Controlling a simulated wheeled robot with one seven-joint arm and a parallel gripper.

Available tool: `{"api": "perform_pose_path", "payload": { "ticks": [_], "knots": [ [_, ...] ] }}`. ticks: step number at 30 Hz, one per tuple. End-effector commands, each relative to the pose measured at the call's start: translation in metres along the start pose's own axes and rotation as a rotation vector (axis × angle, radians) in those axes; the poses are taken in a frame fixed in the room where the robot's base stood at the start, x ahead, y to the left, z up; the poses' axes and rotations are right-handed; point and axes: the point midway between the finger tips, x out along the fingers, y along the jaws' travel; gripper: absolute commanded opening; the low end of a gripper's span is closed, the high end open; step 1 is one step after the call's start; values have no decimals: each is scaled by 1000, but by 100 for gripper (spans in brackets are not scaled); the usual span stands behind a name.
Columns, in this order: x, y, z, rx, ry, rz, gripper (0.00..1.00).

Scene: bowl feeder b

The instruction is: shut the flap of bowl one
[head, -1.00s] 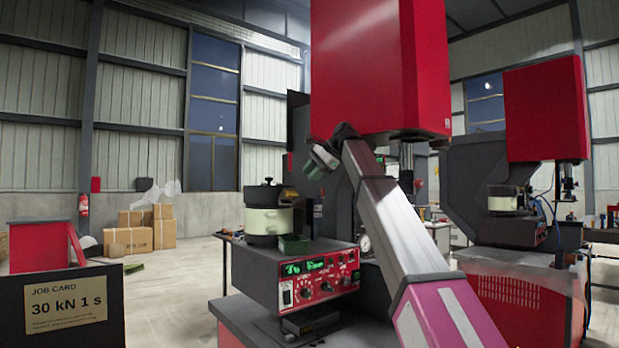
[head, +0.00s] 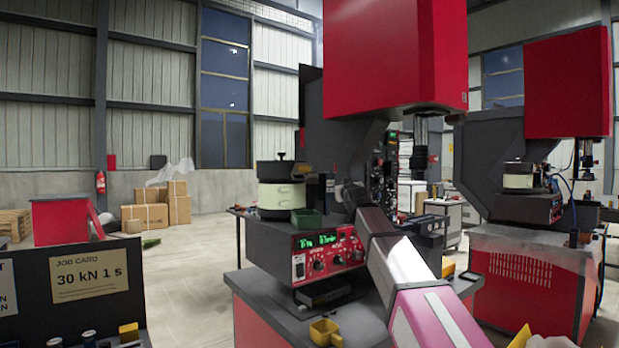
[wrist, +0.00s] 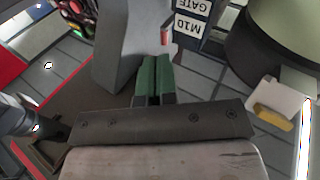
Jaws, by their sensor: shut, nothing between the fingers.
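A cream bowl with a dark base and lid (head: 282,192) stands on the near machine, left of my arm. A similar cream bowl (head: 518,180) stands on the machine at the right. I cannot read which is bowl one, and no flap is clear in the head view. In the wrist view, a large dark round body with a pale band (wrist: 245,65) is at the upper right. A yellow piece beside a pale plate (wrist: 273,122) lies below it; I cannot tell whether it is the flap. My gripper (wrist: 155,62) has green fingers together, empty, apart from that piece.
A sign reading "M10 GATE" (wrist: 190,18) is near the fingers. A yellow scoop (head: 325,331) lies on the bench. A job card (head: 90,275) stands at left. Open floor lies behind.

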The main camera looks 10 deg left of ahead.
Motion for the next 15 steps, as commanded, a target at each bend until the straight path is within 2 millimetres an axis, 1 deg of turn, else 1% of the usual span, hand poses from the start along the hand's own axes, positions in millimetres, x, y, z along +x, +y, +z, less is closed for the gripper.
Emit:
{"api": "perform_pose_path", "payload": {
  "ticks": [1, 5, 6, 9, 12, 15],
  "knots": [
    [-16, -4, 5, -113, 69, 7, 0],
    [-48, -18, 6, -433, 271, 30, 0],
    [-59, -24, 6, -530, 334, 38, 0],
    [-87, -42, 7, -750, 485, 56, 0],
    [-112, -59, 10, -923, 612, 73, 0],
    [-130, -72, 12, -1037, 707, 86, 0]
  ]
}}
